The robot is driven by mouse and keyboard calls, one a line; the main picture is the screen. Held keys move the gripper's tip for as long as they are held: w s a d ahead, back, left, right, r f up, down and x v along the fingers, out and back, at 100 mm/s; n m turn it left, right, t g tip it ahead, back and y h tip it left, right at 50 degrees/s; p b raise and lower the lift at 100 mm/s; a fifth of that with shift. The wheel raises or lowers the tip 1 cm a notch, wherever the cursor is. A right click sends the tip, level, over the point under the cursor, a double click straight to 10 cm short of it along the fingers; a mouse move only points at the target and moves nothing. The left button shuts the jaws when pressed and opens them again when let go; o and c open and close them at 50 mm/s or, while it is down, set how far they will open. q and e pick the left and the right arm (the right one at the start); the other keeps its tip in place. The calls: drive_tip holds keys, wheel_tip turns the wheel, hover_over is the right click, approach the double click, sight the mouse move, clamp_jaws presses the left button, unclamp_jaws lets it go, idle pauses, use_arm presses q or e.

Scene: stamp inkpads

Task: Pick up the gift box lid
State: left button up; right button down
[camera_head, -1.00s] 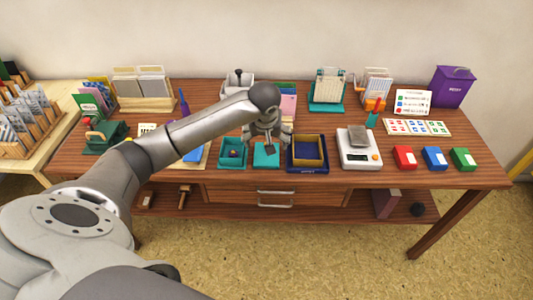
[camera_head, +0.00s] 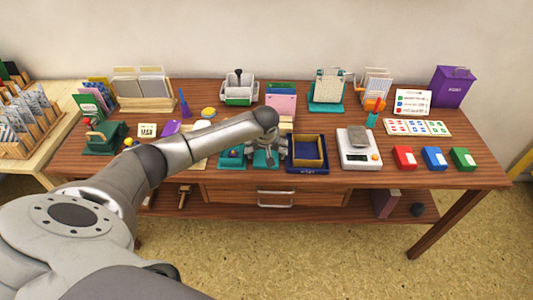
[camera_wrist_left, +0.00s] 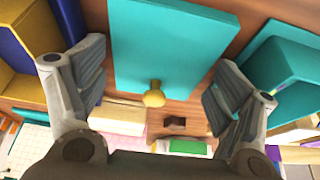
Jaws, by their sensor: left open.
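The gift box lid (camera_head: 259,162) is a flat teal square near the table's front edge. The left wrist view shows the lid (camera_wrist_left: 175,45) with a small yellow knob (camera_wrist_left: 154,97). My left gripper (camera_head: 266,153) points down over the lid and hides part of it in the head view. In the wrist view my left gripper (camera_wrist_left: 158,88) is open, with one finger on each side of the knob and clear of it. My right gripper is not in view.
A yellow box (camera_head: 322,150) sits in a dark blue tray (camera_head: 306,170) close to the right of the lid. A white scale (camera_head: 361,158) stands further right. A pink-topped stack (camera_head: 280,104) and a grey holder (camera_head: 238,99) stand behind.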

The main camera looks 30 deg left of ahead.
use_arm(q)
drive_tip(key=shift+c, duration=0.4)
drive_tip(key=c, duration=0.5)
drive_tip(key=shift+c, duration=0.2)
